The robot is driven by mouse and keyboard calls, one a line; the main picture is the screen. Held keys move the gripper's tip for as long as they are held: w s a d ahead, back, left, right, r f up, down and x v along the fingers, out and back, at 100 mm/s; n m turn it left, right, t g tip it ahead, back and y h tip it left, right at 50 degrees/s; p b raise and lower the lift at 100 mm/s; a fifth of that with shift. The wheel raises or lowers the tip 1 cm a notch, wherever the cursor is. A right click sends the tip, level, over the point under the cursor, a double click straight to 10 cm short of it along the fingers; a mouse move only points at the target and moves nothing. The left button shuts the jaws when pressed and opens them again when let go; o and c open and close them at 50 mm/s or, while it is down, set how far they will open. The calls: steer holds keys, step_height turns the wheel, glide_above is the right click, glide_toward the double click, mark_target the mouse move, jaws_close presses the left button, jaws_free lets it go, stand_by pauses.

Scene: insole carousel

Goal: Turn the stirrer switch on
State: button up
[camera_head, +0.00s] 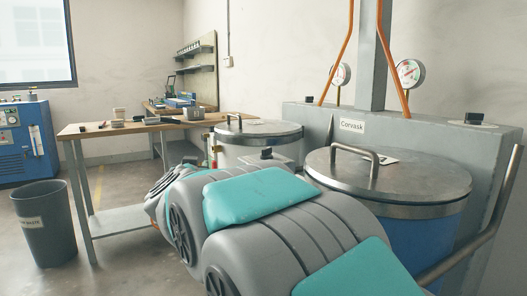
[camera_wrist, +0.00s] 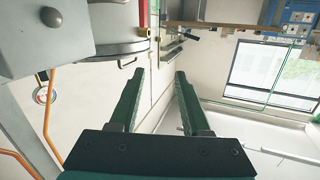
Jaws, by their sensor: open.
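No control in view is legibly marked as the stirrer switch. A black knob (camera_head: 477,118) sits on the right top of the grey housing behind the vats, and another black knob (camera_head: 308,99) sits on its left top. A small black part (camera_head: 266,153) shows at the front of the left vat, just above my arm. In the wrist view, which looks upside down, a dark round knob (camera_wrist: 51,17) is on a grey casing at the upper left. My gripper (camera_wrist: 160,73) is open and empty, its green fingers apart and touching nothing. My arm hides it in the head view.
Two metal-lidded vats, a left one (camera_head: 259,129) and a blue right one (camera_head: 427,208), stand before the grey housing (camera_head: 404,124). Orange pipes and dial gauges (camera_head: 411,73) rise behind. A wooden table (camera_head: 150,126), a bin (camera_head: 44,225) and a blue machine (camera_head: 22,140) are left.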

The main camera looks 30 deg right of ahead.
steer(key=s+d+r+m+g+h, duration=0.2)
steer(key=d+m+h, duration=0.25)
steer(key=d, duration=0.25)
steer(key=m+g+h, duration=0.2)
steer(key=g+h, duration=0.2)
steer(key=g, duration=0.1)
glide_toward(263, 153)
steer(key=x, duration=0.4)
steer(key=shift+d+m+g+h, duration=0.1)
steer(key=shift+m+g+h, duration=0.15)
steer(key=shift+g, duration=0.05)
steer(key=shift+x, duration=3.65)
steer(key=shift+w, duration=0.15)
steer(key=shift+c, duration=0.4)
jaws_close()
